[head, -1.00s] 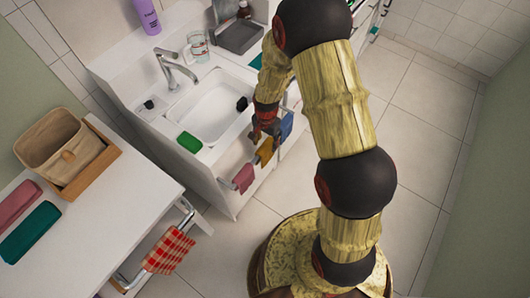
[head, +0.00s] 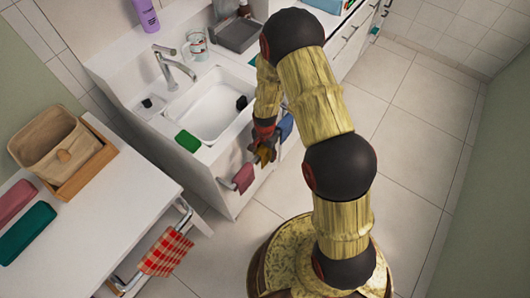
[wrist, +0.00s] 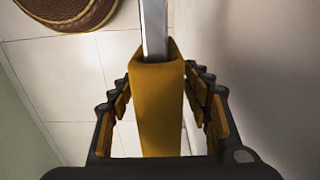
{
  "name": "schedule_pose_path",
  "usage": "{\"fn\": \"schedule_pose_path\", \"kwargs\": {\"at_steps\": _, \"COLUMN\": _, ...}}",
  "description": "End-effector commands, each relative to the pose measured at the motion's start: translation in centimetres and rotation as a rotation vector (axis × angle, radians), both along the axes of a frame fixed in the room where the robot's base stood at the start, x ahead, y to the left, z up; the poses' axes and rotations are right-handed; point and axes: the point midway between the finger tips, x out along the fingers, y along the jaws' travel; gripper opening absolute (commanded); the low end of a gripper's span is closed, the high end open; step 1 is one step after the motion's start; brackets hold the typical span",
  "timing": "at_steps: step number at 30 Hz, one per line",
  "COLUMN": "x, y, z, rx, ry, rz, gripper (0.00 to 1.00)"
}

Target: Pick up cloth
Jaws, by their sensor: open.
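A yellow cloth (head: 267,155) hangs over a metal rail on the front of the sink cabinet. In the wrist view the yellow cloth (wrist: 160,110) is draped over the rail and lies between my fingers. My gripper (head: 262,148) is open around this cloth, and in the wrist view its fingers (wrist: 159,78) stand to either side with gaps. A dark pink cloth (head: 243,177) and a blue cloth (head: 286,127) hang to either side on the cabinet front. My gripper hides part of the yellow cloth in the head view.
The sink basin (head: 208,105) has a green item (head: 188,141) on its rim. A red checked cloth (head: 165,252) hangs on the white counter's rail at lower left. A basket (head: 55,145) stands on that counter (head: 110,195). The floor at right is clear.

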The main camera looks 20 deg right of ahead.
Motion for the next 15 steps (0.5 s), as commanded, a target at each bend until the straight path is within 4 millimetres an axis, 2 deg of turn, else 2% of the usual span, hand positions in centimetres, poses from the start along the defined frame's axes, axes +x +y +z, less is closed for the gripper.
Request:
{"fn": "schedule_pose_path", "kwargs": {"at_steps": 4, "x": 0.00, "y": 0.00, "z": 0.07, "rx": 0.000, "ry": 0.000, "rz": 0.000, "gripper": 0.48}}
{"fn": "schedule_pose_path", "kwargs": {"at_steps": 15, "x": -0.04, "y": 0.00, "z": 0.07, "rx": -0.001, "ry": 0.001, "rz": 0.000, "gripper": 0.27}}
